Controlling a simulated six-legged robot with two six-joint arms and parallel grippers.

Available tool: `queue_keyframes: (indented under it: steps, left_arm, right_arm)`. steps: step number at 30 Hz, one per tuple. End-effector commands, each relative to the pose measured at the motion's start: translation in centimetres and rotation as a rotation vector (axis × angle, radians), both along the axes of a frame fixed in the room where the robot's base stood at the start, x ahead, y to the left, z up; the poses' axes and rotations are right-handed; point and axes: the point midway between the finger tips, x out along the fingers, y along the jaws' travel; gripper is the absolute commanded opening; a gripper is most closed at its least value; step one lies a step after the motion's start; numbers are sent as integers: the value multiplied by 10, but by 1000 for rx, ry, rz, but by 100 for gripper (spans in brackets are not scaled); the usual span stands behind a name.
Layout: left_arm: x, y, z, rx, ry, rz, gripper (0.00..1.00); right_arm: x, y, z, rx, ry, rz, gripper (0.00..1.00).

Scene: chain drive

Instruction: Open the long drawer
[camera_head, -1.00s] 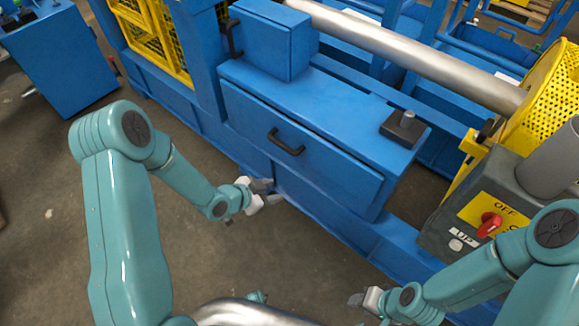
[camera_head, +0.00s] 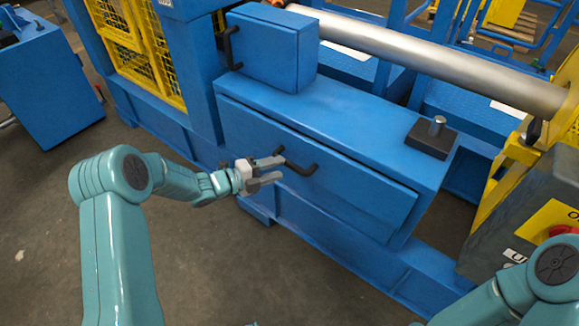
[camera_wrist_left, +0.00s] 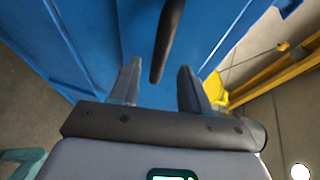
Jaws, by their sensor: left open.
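A blue box (camera_head: 268,48) with a black handle stands above the drawer on the left. A black block with a metal knob (camera_head: 432,138) sits on the top right. A grey control box (camera_head: 528,226) stands at the right. The floor in front is clear.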

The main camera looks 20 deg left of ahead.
Motion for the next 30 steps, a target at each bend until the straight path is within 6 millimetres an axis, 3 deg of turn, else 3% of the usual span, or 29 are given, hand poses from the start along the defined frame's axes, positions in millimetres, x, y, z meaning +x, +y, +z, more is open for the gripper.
queue_keyframes:
  steps: [3, 9, 20, 24, 30]
  left_arm:
    - [18, -18, -7, 1, -1, -4, 46]
    - [36, -33, -10, 0, 0, -2, 46]
    - [41, -34, -10, -1, 1, 0, 46]
    - [41, -34, -10, -1, 1, 0, 1]
    - [41, -34, -10, 0, 1, 0, 0]
  right_arm:
    - [0, 0, -7, 0, 0, 0, 43]
    - [0, 0, -10, 0, 0, 0, 43]
    - [0, 0, -10, 0, 0, 0, 43]
    - [0, 0, -10, 0, 0, 0, 43]
    - [0, 0, -11, 0, 0, 0, 43]
